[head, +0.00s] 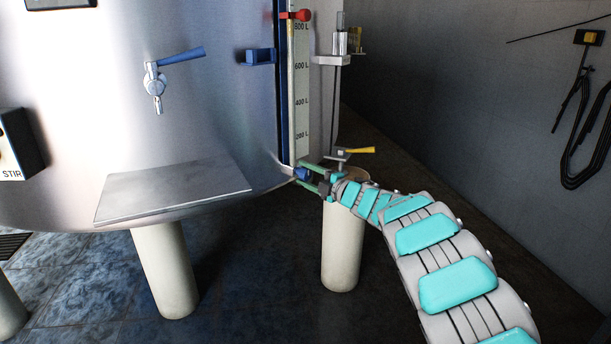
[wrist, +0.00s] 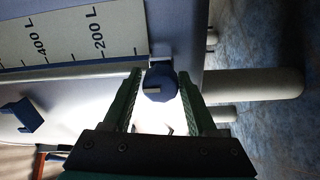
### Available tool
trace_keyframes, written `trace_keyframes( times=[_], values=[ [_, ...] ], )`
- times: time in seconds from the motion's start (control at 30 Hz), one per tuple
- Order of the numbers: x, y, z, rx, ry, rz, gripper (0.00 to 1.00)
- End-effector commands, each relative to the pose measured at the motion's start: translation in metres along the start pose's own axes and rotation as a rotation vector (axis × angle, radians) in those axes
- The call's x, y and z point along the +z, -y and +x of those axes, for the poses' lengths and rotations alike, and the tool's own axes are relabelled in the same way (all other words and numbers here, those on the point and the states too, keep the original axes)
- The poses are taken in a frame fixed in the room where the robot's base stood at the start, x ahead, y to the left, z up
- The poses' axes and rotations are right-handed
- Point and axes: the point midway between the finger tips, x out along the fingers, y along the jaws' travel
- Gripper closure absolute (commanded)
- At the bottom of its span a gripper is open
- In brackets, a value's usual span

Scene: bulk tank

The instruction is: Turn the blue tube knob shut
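The blue tube knob (head: 302,173) is at the foot of the level gauge on the tank's right side. In the wrist view the knob (wrist: 160,84) is round and dark blue, with a pale bar-shaped mark on its face. My gripper (head: 304,176) reaches it from the right, with its green fingers on either side of the knob. In the wrist view my gripper (wrist: 160,74) is open, with a finger left and right of the knob and what look like narrow gaps. Contact cannot be told for certain.
The gauge scale (head: 301,90) rises above the knob, with a red knob (head: 300,15) near its top. A yellow-handled valve (head: 352,151) is close above my wrist. A blue-handled tap (head: 158,80) and a metal shelf (head: 170,190) are left. A pale leg (head: 342,245) stands below my arm.

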Motion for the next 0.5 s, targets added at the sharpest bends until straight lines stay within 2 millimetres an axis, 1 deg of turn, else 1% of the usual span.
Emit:
trace_keyframes(
  times=[0.03,0.13,0.17,0.5],
  values=[
    [-0.0001,0.0002,0.0,-0.001,0.0,0.0,0.35],
    [-0.0002,0.0005,0.0,-0.001,-0.001,-0.001,0.24],
    [-0.0002,0.0006,0.0,-0.001,-0.001,-0.001,0.22],
    [-0.0002,0.0008,-0.0021,-0.002,-0.001,-0.002,0.22]
  ],
)
